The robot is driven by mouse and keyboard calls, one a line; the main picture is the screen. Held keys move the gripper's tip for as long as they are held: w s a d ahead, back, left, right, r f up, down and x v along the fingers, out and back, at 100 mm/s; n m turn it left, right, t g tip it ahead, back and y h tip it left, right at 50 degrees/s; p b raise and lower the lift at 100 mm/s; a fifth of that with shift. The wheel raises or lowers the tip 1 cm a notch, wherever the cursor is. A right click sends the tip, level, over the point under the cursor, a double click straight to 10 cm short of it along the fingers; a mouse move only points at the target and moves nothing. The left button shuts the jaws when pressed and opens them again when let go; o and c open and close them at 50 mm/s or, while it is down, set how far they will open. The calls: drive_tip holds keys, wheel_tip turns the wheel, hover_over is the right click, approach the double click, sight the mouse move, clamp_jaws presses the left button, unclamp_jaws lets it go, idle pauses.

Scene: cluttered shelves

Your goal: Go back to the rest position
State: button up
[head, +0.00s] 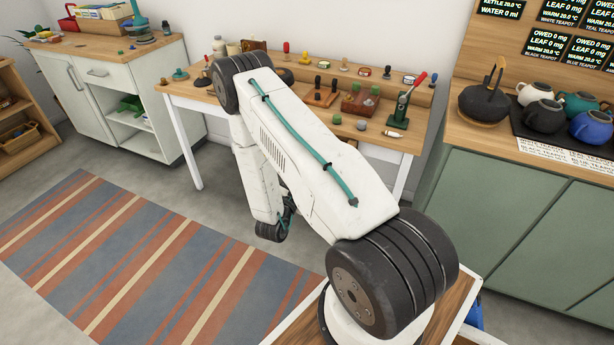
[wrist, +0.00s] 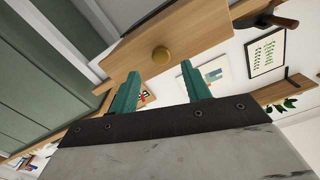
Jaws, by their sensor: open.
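My gripper (wrist: 158,82) shows in the wrist view as two green fingers held apart, with nothing between them. Past the fingertips is a wooden surface with a small round brass-coloured knob (wrist: 161,55); I cannot tell how far away it is. In the head view my white arm rises from the lower right and bends down on its far side, in front of the wooden workbench (head: 190,92). The fingers are hidden there behind the arm.
The bench holds several stamps, a small green press (head: 400,108) and other small items. A counter at right holds a black kettle (head: 485,103) and teapots, including a blue one (head: 590,128). A white cabinet (head: 110,95) stands at left. A striped rug (head: 130,255) covers open floor.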

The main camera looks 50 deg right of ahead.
drive_tip(key=shift+v, duration=1.2)
